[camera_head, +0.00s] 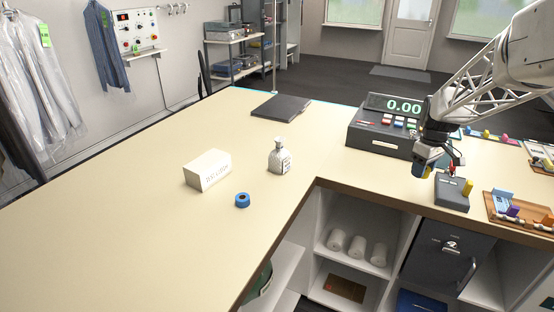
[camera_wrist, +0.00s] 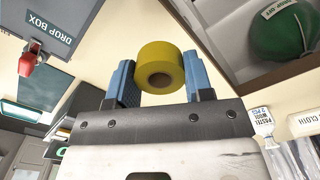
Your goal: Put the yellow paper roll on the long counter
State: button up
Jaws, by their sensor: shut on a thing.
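The yellow paper roll (camera_wrist: 160,58) sits between the two blue fingers of my gripper (camera_wrist: 162,84) in the wrist view, with its round end and core facing the camera. My gripper (camera_head: 424,168) is shut on it. In the head view the roll is a small yellow patch (camera_head: 428,171), mostly hidden by the gripper, at the right, in front of the cash register. The long cream counter (camera_head: 110,225) spreads across the left and middle of the head view. My gripper is over the right-hand stretch of counter.
The register (camera_head: 382,134) and a grey box (camera_head: 452,193) are near my gripper. The counter's left part is clear.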

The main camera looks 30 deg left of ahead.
jog(key=s+a+n, duration=0.2)
jog(key=s+a, duration=0.3)
jog(key=a, duration=0.7)
jog(key=s+a+n, duration=0.1)
jog(key=s+a, duration=0.4)
jog(key=a, duration=0.8)
jog(key=s+a+n, duration=0.2)
jog(key=s+a, duration=0.4)
jog(key=a, duration=0.6)
jog(key=s+a+f+n, duration=0.1)
jog(key=s+a, duration=0.7)
jog(key=s, duration=0.1)
jog(key=s+a+f+n, duration=0.1)
jog(key=s+a, duration=0.7)
jog(key=s, duration=0.2)
jog(key=s+a+f+n, duration=0.1)
jog(key=s+a, duration=0.6)
jog(key=s, duration=0.2)
jog(key=shift+s+a+f+n, duration=0.4)
jog(key=shift+f, duration=0.6)
jog(key=w+a, duration=0.2)
jog(key=a, duration=0.2)
jog(key=w+a+f, duration=0.1)
jog(key=w+a, duration=0.1)
jog(key=a, duration=0.3)
jog(key=w+a, duration=0.3)
jog(key=a, duration=0.2)
jog(key=shift+w+a+f, duration=0.1)
jog(key=shift+a+f, duration=0.05)
jog(key=shift+f, duration=0.1)
